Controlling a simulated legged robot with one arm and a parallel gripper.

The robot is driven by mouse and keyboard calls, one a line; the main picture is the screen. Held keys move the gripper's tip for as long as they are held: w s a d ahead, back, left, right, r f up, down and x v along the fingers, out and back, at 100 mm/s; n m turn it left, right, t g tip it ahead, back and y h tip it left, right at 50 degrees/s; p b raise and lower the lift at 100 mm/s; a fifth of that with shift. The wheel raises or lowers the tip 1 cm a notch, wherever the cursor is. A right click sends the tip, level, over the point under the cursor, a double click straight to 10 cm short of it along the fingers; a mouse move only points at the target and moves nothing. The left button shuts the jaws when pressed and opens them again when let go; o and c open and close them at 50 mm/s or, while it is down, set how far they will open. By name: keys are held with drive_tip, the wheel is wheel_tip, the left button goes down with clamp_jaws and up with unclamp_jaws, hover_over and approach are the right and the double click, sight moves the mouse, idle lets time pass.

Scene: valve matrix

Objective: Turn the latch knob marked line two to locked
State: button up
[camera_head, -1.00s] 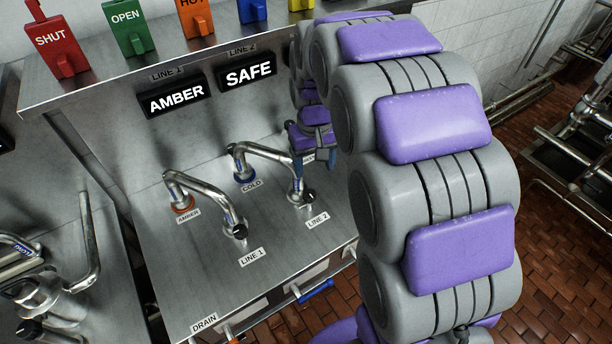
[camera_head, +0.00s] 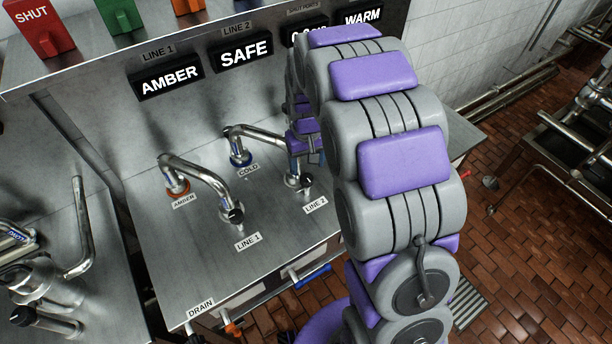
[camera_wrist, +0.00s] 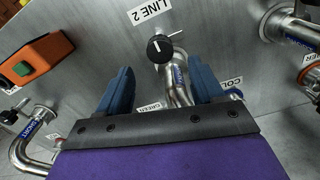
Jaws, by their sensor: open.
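The black latch knob (camera_wrist: 159,48) marked by the LINE 2 label (camera_wrist: 150,10) sits on a steel pipe end in the wrist view, with a white line on its face and a small metal lever beside it. In the head view the line 2 knob (camera_head: 306,182) is at the end of a bent pipe, partly beside my arm. My gripper (camera_wrist: 165,72) is open, its two blue fingers apart on either side of the pipe below the knob in the picture. No contact with the knob shows. In the head view my arm hides most of the gripper.
The line 1 knob (camera_head: 235,214) and its bent pipe (camera_head: 200,176) stand to the left. Display boxes read AMBER (camera_head: 165,79) and SAFE (camera_head: 244,54). In the wrist view an orange box with a green button (camera_wrist: 35,62) is at upper left, and pipes are at both sides.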

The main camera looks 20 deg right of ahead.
sight(307, 178)
wheel_tip(307, 178, down, 4)
drive_tip(key=shift+d+f+b, duration=0.15)
drive_tip(key=shift+f+b, duration=0.1)
drive_tip(key=shift+b, duration=0.15)
drive_tip(key=shift+a+f, duration=0.35)
drive_tip(key=shift+f, duration=0.35)
drive_tip(key=shift+d, duration=0.1)
drive_tip(key=shift+d, duration=0.1)
drive_tip(key=shift+c, duration=1.4)
drive_tip(key=c, duration=0.8)
